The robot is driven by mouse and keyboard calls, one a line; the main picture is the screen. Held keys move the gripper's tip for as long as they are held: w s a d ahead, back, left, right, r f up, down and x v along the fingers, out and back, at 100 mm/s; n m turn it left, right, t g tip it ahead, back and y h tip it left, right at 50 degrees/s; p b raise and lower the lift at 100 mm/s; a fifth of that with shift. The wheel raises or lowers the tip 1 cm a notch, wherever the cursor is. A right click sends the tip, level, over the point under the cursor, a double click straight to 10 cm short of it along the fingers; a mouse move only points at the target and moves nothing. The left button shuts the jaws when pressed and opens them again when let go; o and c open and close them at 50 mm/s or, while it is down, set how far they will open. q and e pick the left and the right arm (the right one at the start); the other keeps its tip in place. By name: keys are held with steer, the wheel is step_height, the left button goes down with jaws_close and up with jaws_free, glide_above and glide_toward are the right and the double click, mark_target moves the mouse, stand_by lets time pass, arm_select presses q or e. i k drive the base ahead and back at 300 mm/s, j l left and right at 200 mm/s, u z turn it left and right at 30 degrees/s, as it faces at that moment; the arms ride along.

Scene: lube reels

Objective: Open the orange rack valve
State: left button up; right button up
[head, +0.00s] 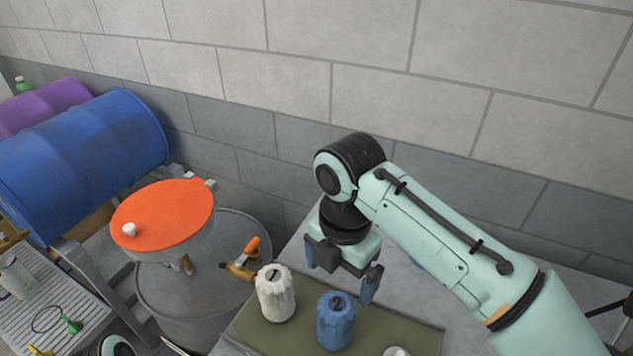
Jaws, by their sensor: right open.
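A brass valve (239,268) with a small orange lever (252,245) shows left of the white container, in front of the grey drum. An orange round drum face or lid (165,212) with a white cap is up and to its left. A second brass fitting (186,264) shows below that orange face. My right gripper (338,284) is open and empty, pointing down above the blue container, to the right of the valve and apart from it. My left gripper is out of view.
A white container (275,295) and a blue container (336,322) stand on an olive tray (268,335) under my right gripper. Blue (85,150) and purple (45,105) drums lie on a rack at left. A block wall (340,45) closes the back.

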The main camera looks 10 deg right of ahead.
mark_target(248, 251)
steer(key=k+j, duration=0.2)
steer(key=k, duration=0.3)
steer(key=k+j, duration=0.2)
steer(key=k, duration=0.25)
